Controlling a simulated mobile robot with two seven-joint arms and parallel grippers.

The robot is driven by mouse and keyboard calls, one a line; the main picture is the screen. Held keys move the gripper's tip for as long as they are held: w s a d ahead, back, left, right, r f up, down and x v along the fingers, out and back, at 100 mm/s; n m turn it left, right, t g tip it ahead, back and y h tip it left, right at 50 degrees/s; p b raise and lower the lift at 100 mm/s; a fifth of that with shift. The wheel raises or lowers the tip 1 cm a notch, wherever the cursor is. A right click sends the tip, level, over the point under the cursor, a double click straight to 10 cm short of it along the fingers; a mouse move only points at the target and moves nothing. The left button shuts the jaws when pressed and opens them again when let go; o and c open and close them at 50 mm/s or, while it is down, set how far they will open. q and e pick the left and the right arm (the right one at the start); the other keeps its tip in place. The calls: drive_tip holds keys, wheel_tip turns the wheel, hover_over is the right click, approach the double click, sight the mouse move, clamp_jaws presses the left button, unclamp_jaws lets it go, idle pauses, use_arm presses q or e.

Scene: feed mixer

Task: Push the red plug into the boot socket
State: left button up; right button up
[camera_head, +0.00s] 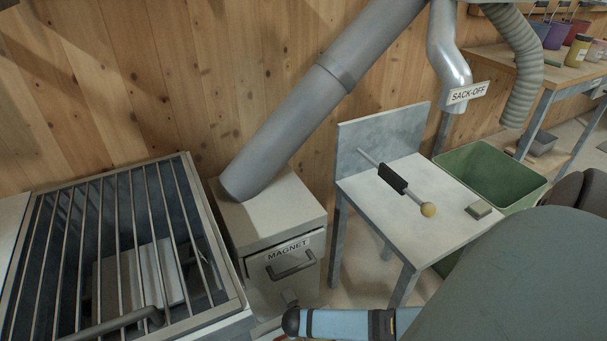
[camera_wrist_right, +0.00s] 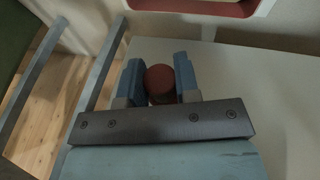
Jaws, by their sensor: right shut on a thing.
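The red plug (camera_wrist_right: 160,78) shows its round, dull red end between the two blue fingers of my right gripper (camera_wrist_right: 160,85) in the right wrist view. The fingers are shut on its sides. The rest of the plug is hidden. Ahead of it, at the top edge of that view, is a pale housing with a red band (camera_wrist_right: 190,8), cut off by the frame. The plug is apart from it in the picture. I cannot tell whether this is the boot socket. My left gripper is not in view.
A pale surface (camera_wrist_right: 245,95) lies under the gripper in the wrist view. In the head view, a MAGNET box (camera_head: 268,214) stands beside a barred hopper (camera_head: 190,160). A small table (camera_head: 385,212) holds a yellow-knobbed rod (camera_head: 428,209).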

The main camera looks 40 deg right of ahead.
drive_tip(key=shift+r+p, duration=0.1)
drive_tip(key=shift+p, duration=0.2)
drive_tip(key=shift+w+d, duration=0.2)
drive_tip(key=shift+w, duration=0.35)
drive_tip(key=shift+w+d, duration=0.15)
drive_tip(key=shift+w, duration=0.35)
idle(0.7)
drive_tip(key=shift+p, duration=0.7)
idle(1.5)
drive_tip(key=shift+w+d, duration=0.2)
drive_tip(key=shift+w, duration=0.55)
idle(0.4)
drive_tip(key=o, duration=1.1)
